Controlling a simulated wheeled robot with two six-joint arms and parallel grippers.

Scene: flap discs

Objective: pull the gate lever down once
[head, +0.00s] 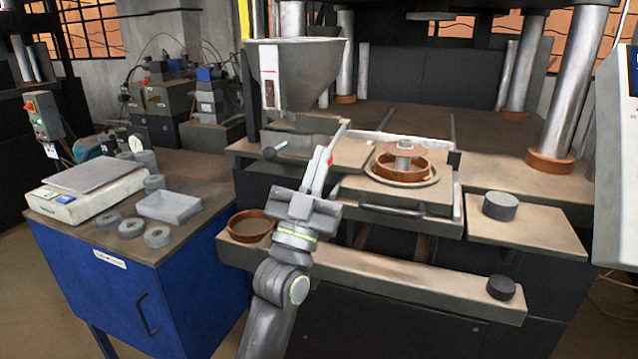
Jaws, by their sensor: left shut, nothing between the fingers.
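The grey hopper (300,75) stands on the left of the press bed, with a narrow sight strip on its front. Below it, a short lever with a dark round knob (269,153) sticks out to the left and front; I take this as the gate lever. My left gripper (336,142) reaches up from the bottom of the picture, its fingers shut and empty. It is to the right of the knob and apart from it in the picture. My right gripper is not in view.
A ring mould (403,168) sits on the plate right of my left gripper. A round brown tray (250,226) lies on the front ledge. The blue cabinet (140,290) at left carries a scale (70,207) and several grey discs. Thick steel columns stand behind.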

